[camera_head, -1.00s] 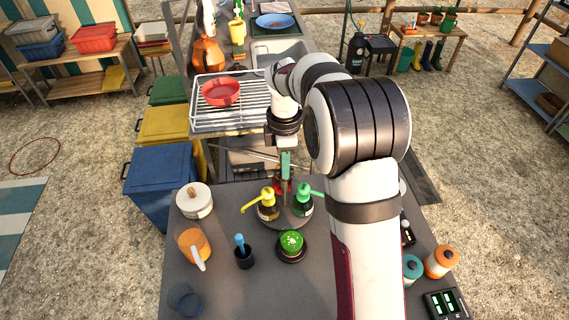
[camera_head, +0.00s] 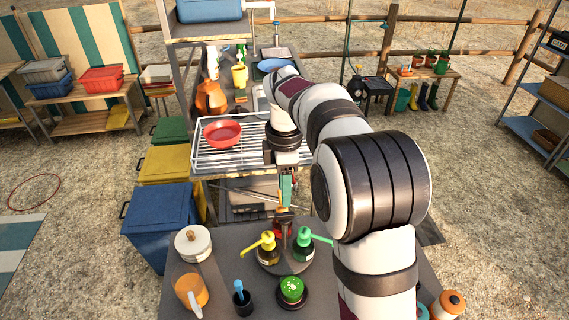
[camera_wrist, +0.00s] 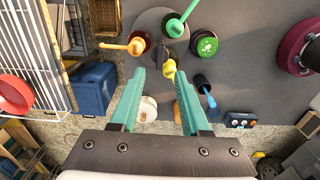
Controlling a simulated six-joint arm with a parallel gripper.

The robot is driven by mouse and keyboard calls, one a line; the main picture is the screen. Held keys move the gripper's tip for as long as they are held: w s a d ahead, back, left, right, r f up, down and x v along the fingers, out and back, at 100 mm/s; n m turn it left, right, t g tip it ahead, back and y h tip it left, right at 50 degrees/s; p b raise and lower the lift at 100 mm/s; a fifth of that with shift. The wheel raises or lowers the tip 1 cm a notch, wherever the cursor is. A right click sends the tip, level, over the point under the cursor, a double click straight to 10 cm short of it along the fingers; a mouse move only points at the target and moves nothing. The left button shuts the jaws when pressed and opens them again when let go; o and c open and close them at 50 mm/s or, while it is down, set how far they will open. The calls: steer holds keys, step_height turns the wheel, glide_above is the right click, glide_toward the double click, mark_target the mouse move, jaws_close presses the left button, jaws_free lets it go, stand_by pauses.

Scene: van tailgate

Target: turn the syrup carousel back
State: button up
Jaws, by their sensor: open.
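The syrup carousel (camera_head: 284,266) is a round grey turntable on the near table. It carries pump bottles with a yellow pump (camera_head: 266,242), a green pump (camera_head: 304,240) and a red-orange one (camera_head: 281,229), the last partly hidden behind the centre post. In the wrist view the carousel (camera_wrist: 150,22) lies beyond my fingertips, with a dark centre handle (camera_wrist: 172,50), and the orange pump (camera_wrist: 136,46) is at its left. My gripper (camera_head: 287,188) has teal fingers and is above the carousel's far side. In the wrist view its fingers (camera_wrist: 160,73) are spread, with nothing gripped between them.
A green-topped round item (camera_head: 291,289), a dark cup with a blue handle (camera_head: 241,297), an orange jug (camera_head: 191,291) and a white lidded pot (camera_head: 193,244) stand near the carousel. A wire rack (camera_head: 205,157) with a red pan (camera_head: 222,133) is behind.

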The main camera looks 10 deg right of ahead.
step_height(320, 180, up, 9)
steer(key=shift+f, duration=0.1)
stand_by(0.3)
steer(key=s+f+m, duration=0.3)
steer(key=s+m, duration=0.4)
steer(key=s, duration=0.3)
steer(key=s+f+m+y, duration=0.1)
steer(key=s+f+m, duration=0.2)
steer(key=s+m, duration=0.5)
steer(key=s+f+m, duration=0.3)
steer(key=s+m, duration=0.5)
steer(key=s, duration=0.5)
steer(key=shift+s+a+y, duration=0.2)
steer(key=shift+s+y, duration=0.15)
steer(key=shift+y, duration=0.05)
steer(key=shift+f, duration=0.1)
